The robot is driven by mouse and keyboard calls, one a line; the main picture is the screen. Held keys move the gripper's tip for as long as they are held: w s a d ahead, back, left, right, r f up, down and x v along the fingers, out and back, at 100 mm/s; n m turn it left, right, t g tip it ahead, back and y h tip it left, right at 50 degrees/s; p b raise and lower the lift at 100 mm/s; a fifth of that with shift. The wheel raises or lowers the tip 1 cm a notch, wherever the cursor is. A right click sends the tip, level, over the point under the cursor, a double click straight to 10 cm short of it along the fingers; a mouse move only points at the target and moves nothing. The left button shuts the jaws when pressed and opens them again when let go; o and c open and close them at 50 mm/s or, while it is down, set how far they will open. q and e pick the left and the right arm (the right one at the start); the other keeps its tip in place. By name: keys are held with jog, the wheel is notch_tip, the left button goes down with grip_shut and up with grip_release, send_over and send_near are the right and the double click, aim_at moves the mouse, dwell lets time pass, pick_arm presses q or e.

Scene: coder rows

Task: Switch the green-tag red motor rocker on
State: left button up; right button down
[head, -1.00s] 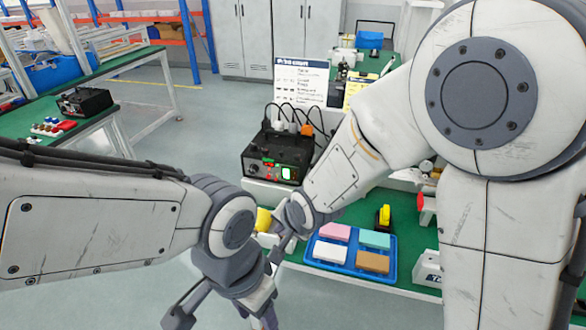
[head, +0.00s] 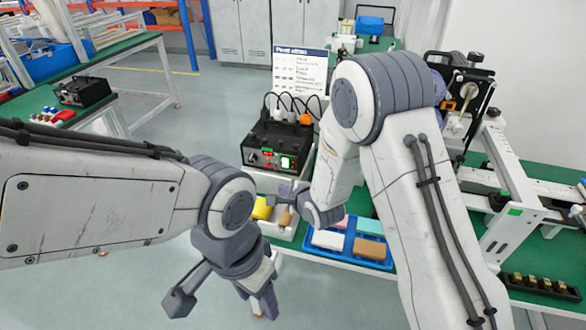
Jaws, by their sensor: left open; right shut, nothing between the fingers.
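A black control box (head: 278,138) stands on the bench near the middle, cables rising from its back. Its front has a lit green panel (head: 287,162) and a small red and green area (head: 268,153); I cannot tell which part is the motor rocker. A green tag (head: 515,211) shows on the white frame of the machine at right; no red rocker can be made out beside it. My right gripper (head: 289,192) is shut and empty, just below the box front, partly hidden by its wrist. My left gripper (head: 222,300) is open and empty, low over the floor.
A blue tray (head: 345,262) with coloured blocks lies beside my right wrist. A yellow object (head: 262,208) and a brown handle (head: 285,216) sit in a white bin below the box. Another black box (head: 82,93) stands on the left table. Floor at left is clear.

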jog(key=shift+w+d+f, duration=0.2)
jog(key=shift+w+d, duration=0.25)
jog(key=shift+w, duration=0.85)
jog(key=shift+w+d+f, duration=0.25)
jog(key=shift+w+d, duration=0.15)
jog(key=shift+w, duration=0.85)
jog(key=shift+w+d+f, duration=0.2)
jog(key=shift+w+d, duration=0.25)
jog(key=shift+w, duration=0.85)
jog(key=shift+w, duration=0.1)
jog(key=shift+w+d, duration=0.1)
jog(key=shift+w, duration=0.2)
jog(key=shift+w+d+f, duration=0.1)
jog(key=shift+w, duration=0.2)
jog(key=shift+s, duration=0.1)
jog(key=shift+s+a, duration=0.25)
jog(key=shift+s, duration=0.35)
jog(key=shift+s+a+r+p, duration=0.15)
jog(key=shift+s+a+r, duration=0.1)
jog(key=shift+s, duration=0.55)
jog(key=shift+s+a+r+p, duration=0.1)
jog(key=shift+s+a, duration=0.15)
jog(key=shift+s, duration=0.55)
jog(key=shift+s+a+r+p, duration=0.15)
jog(key=shift+s+a+r, duration=0.1)
jog(key=shift+s, duration=0.55)
